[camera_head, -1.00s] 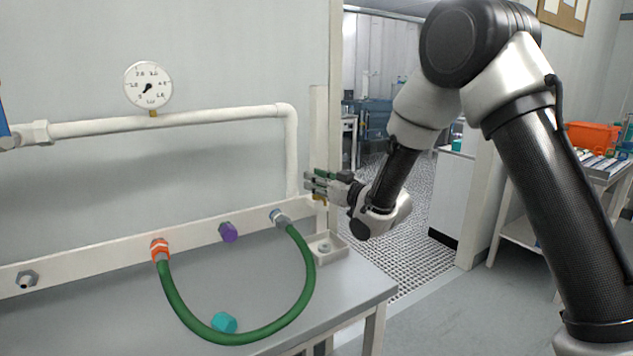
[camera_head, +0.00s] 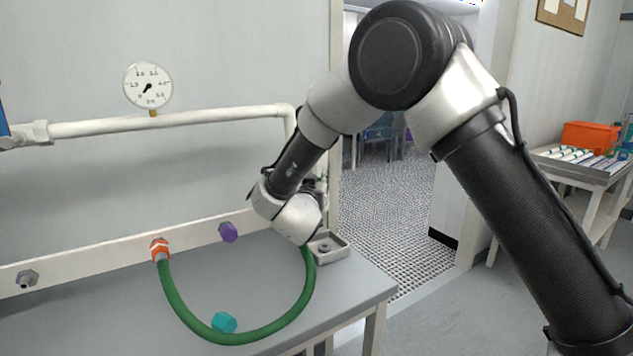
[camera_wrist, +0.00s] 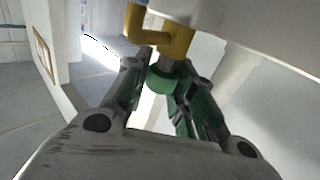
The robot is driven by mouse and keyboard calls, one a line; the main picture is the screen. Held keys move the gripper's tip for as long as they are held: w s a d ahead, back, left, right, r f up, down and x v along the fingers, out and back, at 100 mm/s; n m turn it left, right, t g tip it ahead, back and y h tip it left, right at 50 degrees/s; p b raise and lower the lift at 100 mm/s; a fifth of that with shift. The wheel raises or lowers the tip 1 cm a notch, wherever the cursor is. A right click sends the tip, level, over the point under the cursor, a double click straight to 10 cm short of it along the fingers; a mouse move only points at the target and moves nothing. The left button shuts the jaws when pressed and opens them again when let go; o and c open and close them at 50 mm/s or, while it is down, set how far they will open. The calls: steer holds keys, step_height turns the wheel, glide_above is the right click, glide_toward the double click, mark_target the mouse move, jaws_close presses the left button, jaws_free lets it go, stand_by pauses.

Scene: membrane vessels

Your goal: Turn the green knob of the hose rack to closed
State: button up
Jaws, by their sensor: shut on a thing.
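In the wrist view the green knob (camera_wrist: 160,83) sits under a brass valve body (camera_wrist: 176,38), between the fingers of my gripper (camera_wrist: 166,76). My gripper is shut on the knob. In the head view my wrist stands over the right end of the hose rack (camera_head: 97,258) and hides the valve, the knob and most of the gripper. A green hose (camera_head: 178,311) loops from an orange-collared fitting (camera_head: 160,247) towards the right, its far end hidden behind my wrist.
A purple cap (camera_head: 228,232) is on the rack, and a teal cap (camera_head: 223,322) lies on the bench (camera_head: 120,320) beside the hose. A small tray (camera_head: 328,247) stands at the bench's right end. A white pipe with a gauge (camera_head: 148,86) runs above.

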steer(key=shift+r+m+g+h, duration=0.1)
steer(key=shift+m+g+h, duration=0.4)
steer(key=shift+m+h, duration=0.9)
steer(key=shift+m+g+h, duration=0.5)
steer(key=shift+m+h, duration=0.3)
steer(key=shift+h, duration=1.1)
steer(key=o, duration=1.1)
steer(key=shift+c, duration=0.2)
steer(key=shift+s+a, duration=0.25)
steer(key=shift+s, duration=0.1)
steer(key=v, duration=1.1)
